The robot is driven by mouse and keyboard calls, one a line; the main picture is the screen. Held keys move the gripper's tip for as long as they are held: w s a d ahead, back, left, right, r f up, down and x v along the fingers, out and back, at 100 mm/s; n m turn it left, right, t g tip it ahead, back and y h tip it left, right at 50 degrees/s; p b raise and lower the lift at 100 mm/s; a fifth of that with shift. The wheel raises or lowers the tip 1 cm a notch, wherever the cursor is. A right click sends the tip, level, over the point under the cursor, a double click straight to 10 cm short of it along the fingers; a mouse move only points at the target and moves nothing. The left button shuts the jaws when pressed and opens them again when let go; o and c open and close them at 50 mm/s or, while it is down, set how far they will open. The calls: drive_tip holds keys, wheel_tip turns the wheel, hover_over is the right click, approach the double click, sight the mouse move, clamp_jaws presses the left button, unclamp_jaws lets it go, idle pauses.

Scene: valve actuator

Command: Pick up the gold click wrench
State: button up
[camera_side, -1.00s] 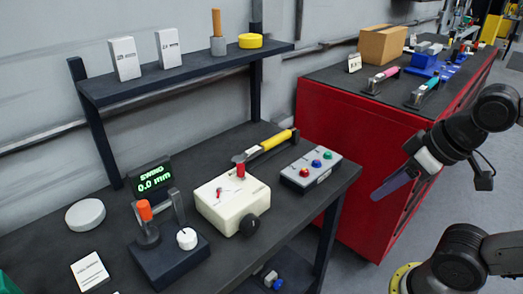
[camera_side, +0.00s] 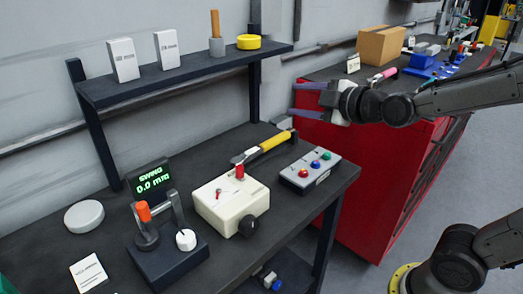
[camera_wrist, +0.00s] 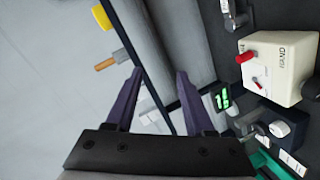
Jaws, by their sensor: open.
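The gold click wrench (camera_side: 265,147) has a yellow handle and a metal head. It lies on the dark workbench in the side view, behind the cream box and beside the button box. Its head is close to the red knob on the cream box; I cannot tell whether they touch. My gripper (camera_side: 293,99) is open and empty, up and to the right of the wrench and apart from it. In the wrist view my gripper (camera_wrist: 159,72) has nothing between its purple fingers. The yellow handle is not clearly visible there.
The cream box (camera_side: 231,204) and grey button box (camera_side: 310,172) stand near the wrench. A shelf (camera_side: 190,72) with small boxes overhangs the bench's back. A pink-handled tool (camera_side: 383,75) lies on the red cabinet (camera_side: 345,175). A display (camera_side: 151,176) reads 0.0.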

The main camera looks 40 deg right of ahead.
drive_tip(key=w+d+f+n+h, duration=0.2)
drive_tip(key=w+d+f, duration=0.1)
drive_tip(key=w+f, duration=0.25)
drive_tip(key=n+g+h, duration=0.1)
drive_tip(key=n, duration=0.1)
approach(268, 147)
drive_tip(key=shift+s+a+r, duration=0.2)
drive_tip(key=shift+s+a, duration=0.2)
drive_tip(key=shift+a, duration=0.1)
drive_tip(key=shift+s+a+r, duration=0.2)
drive_tip(key=shift+s+a, duration=0.15)
drive_tip(key=shift+a, duration=0.15)
drive_tip(key=shift+w+f, duration=0.1)
drive_tip(key=shift+f, duration=0.2)
drive_tip(key=x, duration=0.8)
drive_tip(key=shift+d+f, duration=0.1)
drive_tip(key=shift+d, duration=0.2)
drive_tip(key=shift+d+x, duration=0.2)
drive_tip(key=shift+x, duration=0.65)
drive_tip(key=shift+d+x, duration=0.2)
drive_tip(key=shift+x, duration=0.7)
drive_tip(key=shift+d+x, duration=0.2)
drive_tip(key=shift+x, duration=0.65)
